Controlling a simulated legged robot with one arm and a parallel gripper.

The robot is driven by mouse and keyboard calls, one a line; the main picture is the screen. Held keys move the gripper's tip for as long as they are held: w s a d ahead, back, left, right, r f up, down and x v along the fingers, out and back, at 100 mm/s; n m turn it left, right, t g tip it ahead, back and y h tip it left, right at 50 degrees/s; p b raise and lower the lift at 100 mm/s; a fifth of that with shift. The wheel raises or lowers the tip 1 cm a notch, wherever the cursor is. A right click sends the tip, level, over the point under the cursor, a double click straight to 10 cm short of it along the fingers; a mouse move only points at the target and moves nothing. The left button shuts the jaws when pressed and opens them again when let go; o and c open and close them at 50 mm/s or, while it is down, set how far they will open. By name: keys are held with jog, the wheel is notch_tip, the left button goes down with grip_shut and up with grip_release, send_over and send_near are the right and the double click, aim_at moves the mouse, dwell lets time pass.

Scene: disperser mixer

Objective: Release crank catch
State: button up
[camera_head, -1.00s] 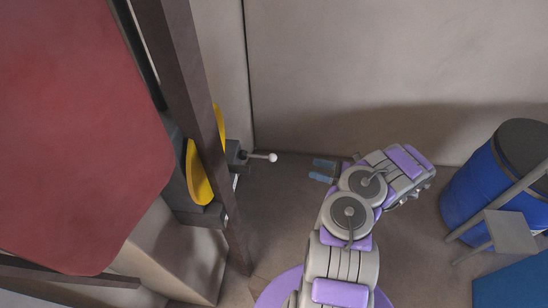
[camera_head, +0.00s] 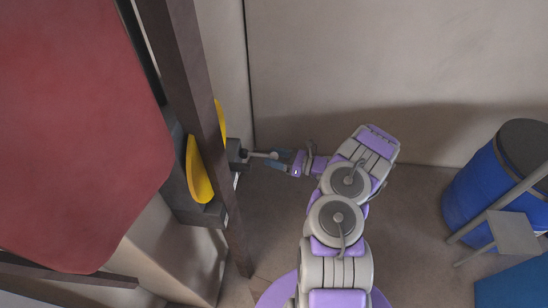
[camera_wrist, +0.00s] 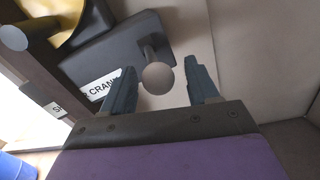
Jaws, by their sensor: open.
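The crank catch is a short lever with a pale ball knob (camera_head: 273,155), sticking out to the right from a dark block (camera_head: 236,153) beside the post. A gap shows between the knob and each finger in the wrist view. I cannot tell whether anything touches.
A brown post (camera_head: 208,120) stands left of the catch, with a yellow part (camera_head: 199,172) behind it. A large red panel (camera_head: 75,130) fills the left. A blue drum (camera_head: 490,190) stands at the right. The wall (camera_head: 400,70) is close behind my arm.

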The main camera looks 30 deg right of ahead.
jog(key=shift+w+a, duration=0.2)
jog(key=shift+a, duration=0.1)
jog(key=shift+d, duration=0.1)
jog(key=shift+c, duration=0.2)
jog(key=shift+c, duration=0.9)
grip_shut()
